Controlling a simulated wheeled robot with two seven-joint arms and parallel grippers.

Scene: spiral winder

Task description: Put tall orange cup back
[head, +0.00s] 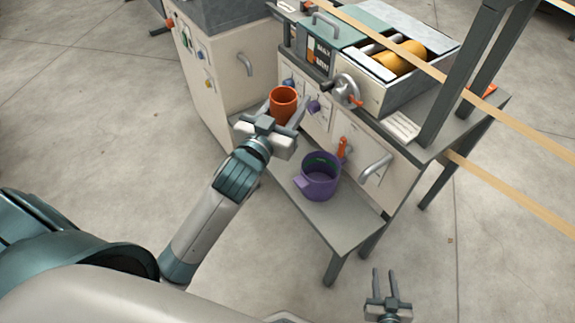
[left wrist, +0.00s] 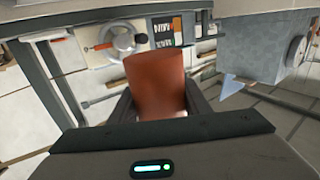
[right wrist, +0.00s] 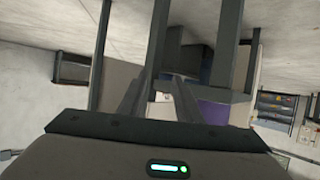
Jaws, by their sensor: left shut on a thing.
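The tall orange cup (head: 283,105) is held between the fingers of my left gripper (head: 285,114), in front of the machine's cabinet front and above the grey shelf (head: 340,222). In the left wrist view the orange cup (left wrist: 156,84) fills the space between the two dark fingers. The fingers are shut on it and its lower part is partly hidden. My right gripper (head: 385,282) is low at the bottom right of the head view, with its two fingers apart and nothing between them. It is clear of the cup.
A purple pot (head: 319,177) stands on the grey shelf. A hand crank (head: 343,91) and a grey door handle (head: 376,168) stick out from the machine.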

